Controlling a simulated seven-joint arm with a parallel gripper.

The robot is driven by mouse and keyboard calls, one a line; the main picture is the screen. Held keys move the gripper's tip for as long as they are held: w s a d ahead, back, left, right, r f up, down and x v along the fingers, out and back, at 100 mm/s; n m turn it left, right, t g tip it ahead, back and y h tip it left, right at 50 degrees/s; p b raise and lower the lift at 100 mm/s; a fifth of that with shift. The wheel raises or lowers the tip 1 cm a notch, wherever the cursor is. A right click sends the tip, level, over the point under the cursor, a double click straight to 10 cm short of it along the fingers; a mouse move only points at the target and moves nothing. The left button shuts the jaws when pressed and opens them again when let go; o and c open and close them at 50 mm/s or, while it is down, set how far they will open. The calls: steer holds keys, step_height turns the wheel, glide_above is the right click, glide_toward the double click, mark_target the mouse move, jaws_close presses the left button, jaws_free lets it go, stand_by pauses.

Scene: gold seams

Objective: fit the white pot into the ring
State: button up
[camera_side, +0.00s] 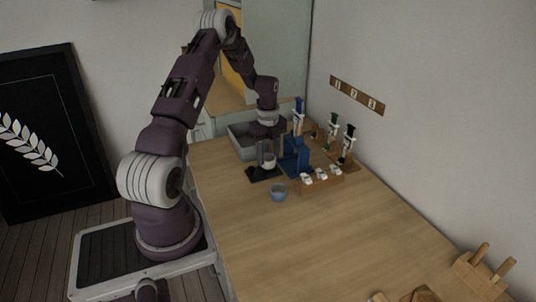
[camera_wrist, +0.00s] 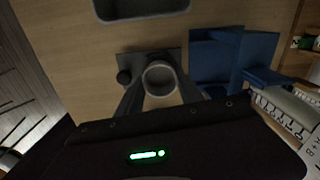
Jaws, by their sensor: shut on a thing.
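The white pot (camera_side: 268,160) is between the fingers of my gripper (camera_side: 267,154), over a low dark stand (camera_side: 262,174). In the wrist view the pot (camera_wrist: 160,78) shows its round open mouth between the two fingertips of my gripper (camera_wrist: 161,88), which is shut on it. The dark stand (camera_wrist: 134,62) lies just behind the pot there, with a round dark knob at its left. A dark curved edge shows behind the pot, perhaps the ring; most of it is hidden. I cannot tell whether the pot touches it.
A blue stand (camera_side: 293,158) is close at the right of my gripper. A grey bin (camera_side: 241,146) is behind. A small blue cup (camera_side: 278,192) stands in front. A wooden rack (camera_side: 321,180) with white pieces and several upright syringes are further right. The front table is mostly clear.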

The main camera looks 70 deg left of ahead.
steer(key=shift+f, duration=0.9)
stand_by(1.6)
steer(key=o, duration=1.4)
steer(key=shift+r, duration=2.5)
